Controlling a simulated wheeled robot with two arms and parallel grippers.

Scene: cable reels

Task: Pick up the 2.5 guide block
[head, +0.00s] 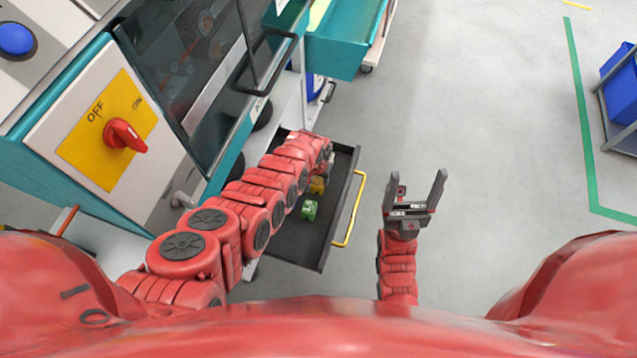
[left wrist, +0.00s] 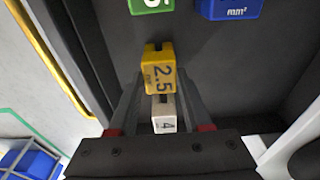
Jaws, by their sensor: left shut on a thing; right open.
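The yellow guide block marked 2.5 (left wrist: 159,72) is between the fingertips of my left gripper (left wrist: 160,84) in the left wrist view, and the gripper is shut on it. In the head view the yellow block (head: 318,186) shows just below the end of my left arm, over the black drawer (head: 295,246); the arm hides most of that gripper. I cannot tell whether the block is clear of the drawer floor. My right gripper (head: 416,190) is open and empty, to the right of the drawer.
A green block (head: 309,210), a blue block (left wrist: 229,8) and a white block marked 4 (left wrist: 163,114) are in the drawer. The drawer has a yellow handle (head: 349,209). A machine with a red switch (head: 125,135) stands left.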

